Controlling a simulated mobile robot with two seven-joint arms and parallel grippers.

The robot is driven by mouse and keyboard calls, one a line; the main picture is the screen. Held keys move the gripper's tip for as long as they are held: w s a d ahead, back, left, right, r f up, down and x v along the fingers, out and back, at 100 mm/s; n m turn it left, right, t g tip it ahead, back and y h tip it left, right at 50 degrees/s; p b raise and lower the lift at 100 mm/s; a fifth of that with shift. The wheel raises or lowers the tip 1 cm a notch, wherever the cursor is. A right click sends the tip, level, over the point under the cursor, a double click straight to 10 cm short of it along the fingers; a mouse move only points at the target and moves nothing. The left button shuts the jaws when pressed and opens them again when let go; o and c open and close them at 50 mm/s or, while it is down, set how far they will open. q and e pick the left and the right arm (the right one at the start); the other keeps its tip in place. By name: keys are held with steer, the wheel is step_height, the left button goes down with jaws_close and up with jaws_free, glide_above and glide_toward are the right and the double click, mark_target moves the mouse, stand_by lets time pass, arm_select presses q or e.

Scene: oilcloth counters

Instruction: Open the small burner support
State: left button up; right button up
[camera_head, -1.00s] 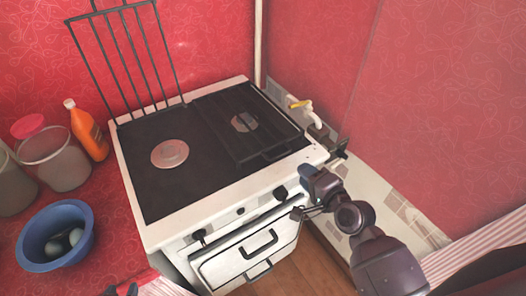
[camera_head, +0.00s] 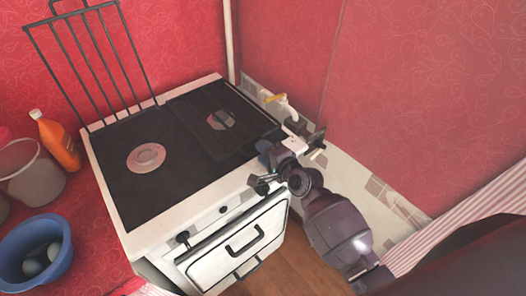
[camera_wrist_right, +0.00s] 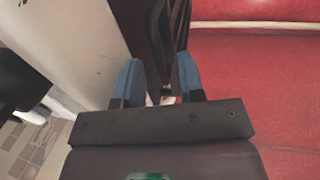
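The stove (camera_head: 150,215) has two burner supports. The left support (camera_head: 95,55) stands upright at the back, above a bare burner plate. The right support (camera_head: 203,128), which I take for the small one, lies flat over the right burner (camera_head: 220,119). My right gripper (camera_head: 268,153) is at the stove's front right corner, close to the flat support's near edge. In the right wrist view its blue fingers (camera_wrist_right: 160,82) are apart. Dark bars (camera_wrist_right: 158,30) show between and beyond them; contact cannot be told. My left gripper is not in view.
A blue bowl (camera_head: 60,278) with eggs, a clear container (camera_head: 32,180) and an orange bottle (camera_head: 56,140) stand left of the stove. A yellow-handled valve (camera_head: 274,98) and pipe are by the wall at right. Red walls close in behind and right.

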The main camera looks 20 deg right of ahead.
steer(key=shift+w+a, duration=0.1)
steer(key=shift+w, duration=0.2)
steer(key=shift+c, duration=0.3)
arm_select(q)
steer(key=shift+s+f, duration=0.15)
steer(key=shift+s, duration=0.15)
arm_select(e)
jaws_close()
